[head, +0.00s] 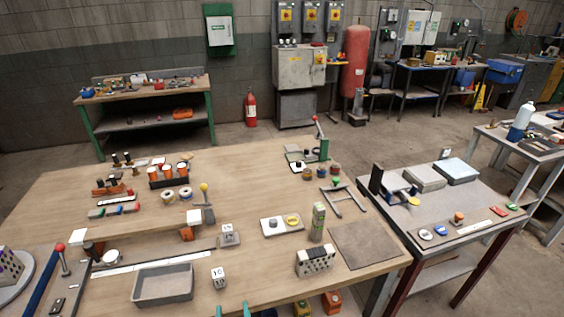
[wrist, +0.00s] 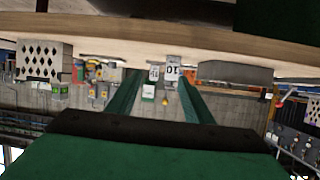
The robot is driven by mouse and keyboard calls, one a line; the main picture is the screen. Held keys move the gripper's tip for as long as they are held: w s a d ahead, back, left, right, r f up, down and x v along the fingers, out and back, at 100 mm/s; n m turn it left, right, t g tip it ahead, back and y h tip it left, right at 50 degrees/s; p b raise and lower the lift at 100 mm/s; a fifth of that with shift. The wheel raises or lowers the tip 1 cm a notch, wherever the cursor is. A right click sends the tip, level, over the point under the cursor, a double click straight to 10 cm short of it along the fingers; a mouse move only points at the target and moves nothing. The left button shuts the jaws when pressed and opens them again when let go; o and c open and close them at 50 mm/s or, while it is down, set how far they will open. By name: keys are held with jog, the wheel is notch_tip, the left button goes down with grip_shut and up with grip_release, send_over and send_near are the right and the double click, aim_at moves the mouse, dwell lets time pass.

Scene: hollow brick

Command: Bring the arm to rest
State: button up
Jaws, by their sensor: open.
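My gripper (head: 233,309) shows only as two green fingertips at the bottom edge of the head view, in front of the wooden table (head: 270,190). In the wrist view, which looks upside down, its green fingers (wrist: 158,80) stand apart with nothing held between them. A grey hollow brick with diamond holes (head: 315,261) stands on the table to the right of my gripper; it also shows at the left of the wrist view (wrist: 43,62). The rest of my arm is out of the head view.
A numbered white block (head: 218,277) stands just beyond my fingertips, with a grey tray (head: 163,285) to its left. A second numbered block (head: 228,235) is farther back. A grey mat (head: 365,246) lies bare at the right. Orange items (head: 331,301) sit at the front edge.

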jog(key=s+d+f+m+h, duration=0.1)
jog(key=s+d+f, duration=0.1)
jog(key=s+d, duration=0.35)
jog(key=s+d+f+h, duration=0.1)
jog(key=s+d+f, duration=0.1)
jog(key=s, duration=0.6)
jog(key=s+d+r+t, duration=0.1)
jog(key=s+d+r, duration=0.1)
jog(key=s, duration=0.6)
jog(key=s+d+r+m+t+h, duration=0.1)
jog(key=s+d+r, duration=0.1)
jog(key=s, duration=0.6)
jog(key=shift+d, duration=0.85)
